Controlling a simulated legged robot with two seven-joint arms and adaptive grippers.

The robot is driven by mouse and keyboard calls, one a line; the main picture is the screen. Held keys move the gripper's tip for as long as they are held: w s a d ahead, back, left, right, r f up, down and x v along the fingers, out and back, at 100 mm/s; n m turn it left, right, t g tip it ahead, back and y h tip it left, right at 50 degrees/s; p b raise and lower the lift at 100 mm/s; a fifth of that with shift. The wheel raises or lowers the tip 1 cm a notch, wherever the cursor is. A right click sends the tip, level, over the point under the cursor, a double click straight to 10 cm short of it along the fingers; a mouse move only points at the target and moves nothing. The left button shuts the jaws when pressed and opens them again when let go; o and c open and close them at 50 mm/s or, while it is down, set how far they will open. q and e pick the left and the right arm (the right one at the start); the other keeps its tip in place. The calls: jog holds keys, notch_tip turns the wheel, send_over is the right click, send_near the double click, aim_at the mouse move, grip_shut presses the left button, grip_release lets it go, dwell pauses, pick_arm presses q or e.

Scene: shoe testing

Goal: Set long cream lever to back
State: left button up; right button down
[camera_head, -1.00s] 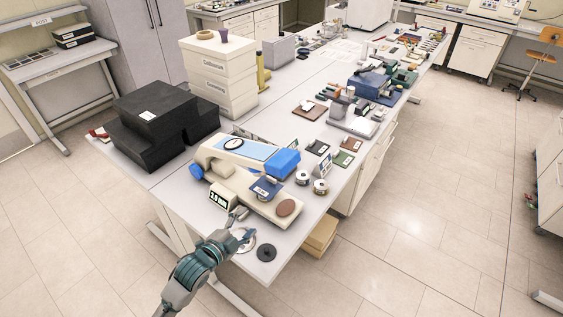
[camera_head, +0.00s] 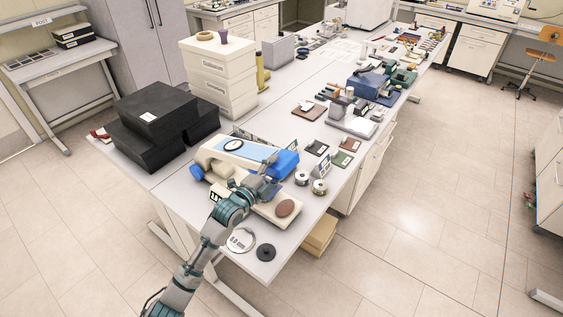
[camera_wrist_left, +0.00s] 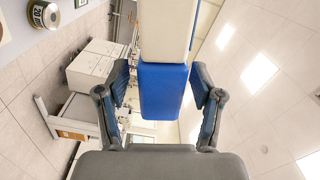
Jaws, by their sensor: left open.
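The cream machine with the long cream lever (camera_head: 240,147) stands on the near end of the white table. The lever carries a light blue strip, a round dial and a blue block (camera_head: 286,162) at its right end. In the left wrist view the cream lever (camera_wrist_left: 165,30) and its blue end (camera_wrist_left: 163,90) sit between the two open fingers of my left gripper (camera_wrist_left: 163,88), with gaps on both sides. In the head view my left gripper (camera_head: 264,185) is just in front of the blue block and covers part of the machine. My right gripper is not in view.
A brown oval pad (camera_head: 286,207) lies on the machine's base. Metal rolls (camera_head: 319,187) stand to the right. A dark disc (camera_head: 266,253) and a pale round disc (camera_head: 241,240) lie near the front edge. Black boxes (camera_head: 155,115) sit behind left.

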pick_arm(q)
jog(key=shift+x, duration=1.75)
grip_shut()
